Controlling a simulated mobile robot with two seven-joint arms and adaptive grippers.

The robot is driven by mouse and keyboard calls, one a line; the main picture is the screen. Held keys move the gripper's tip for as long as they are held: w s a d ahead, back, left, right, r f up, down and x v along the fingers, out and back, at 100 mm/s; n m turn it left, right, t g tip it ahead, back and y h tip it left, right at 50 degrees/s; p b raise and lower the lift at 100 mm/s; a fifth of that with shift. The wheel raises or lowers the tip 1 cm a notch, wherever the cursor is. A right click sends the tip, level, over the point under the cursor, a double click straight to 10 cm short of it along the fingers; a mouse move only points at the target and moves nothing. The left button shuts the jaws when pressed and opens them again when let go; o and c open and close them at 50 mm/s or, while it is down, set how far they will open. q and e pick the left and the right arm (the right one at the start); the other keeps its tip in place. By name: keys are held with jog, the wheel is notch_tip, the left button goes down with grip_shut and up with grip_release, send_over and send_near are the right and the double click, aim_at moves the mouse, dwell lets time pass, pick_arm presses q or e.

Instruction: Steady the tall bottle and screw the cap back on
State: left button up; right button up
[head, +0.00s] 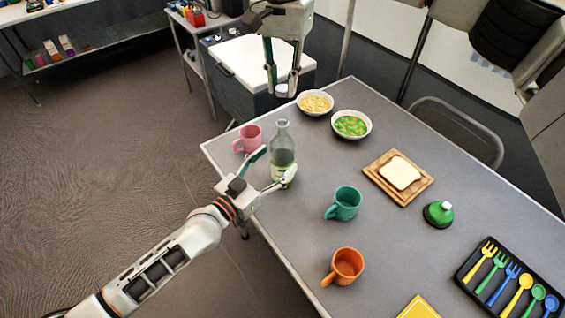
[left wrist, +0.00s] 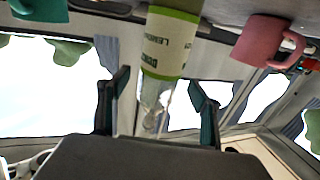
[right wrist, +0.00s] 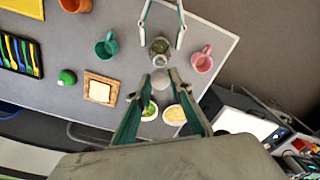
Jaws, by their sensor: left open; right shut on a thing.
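The tall clear bottle (head: 282,148) with a pale green label stands upright near the table's left edge. My left gripper (head: 277,166) is open, its fingers on either side of the bottle. In the left wrist view the bottle (left wrist: 168,40) appears upside down between the spread fingers, with gaps beside it. My right gripper (head: 283,84) is above and apart from the bottle. In the right wrist view it is shut on a pale round cap (right wrist: 160,80), with the bottle (right wrist: 160,47) beyond. The cap's underside is hidden.
A pink mug (head: 248,138) stands close left of the bottle. Two bowls (head: 314,103) (head: 351,124) lie behind it. A teal mug (head: 345,203), orange mug (head: 345,266), bread board (head: 421,191), green squat container (head: 438,213) and cutlery tray (head: 472,276) occupy the right side.

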aim_at(275, 162)
pick_arm(q)
jog(key=shift+x, duration=1.55)
jog(key=c, duration=1.7)
pick_arm(e)
jog(key=shift+f, duration=2.5)
jog(key=shift+f, duration=0.1)
jog(key=shift+f, duration=0.8)
jog(key=shift+f, duration=0.55)
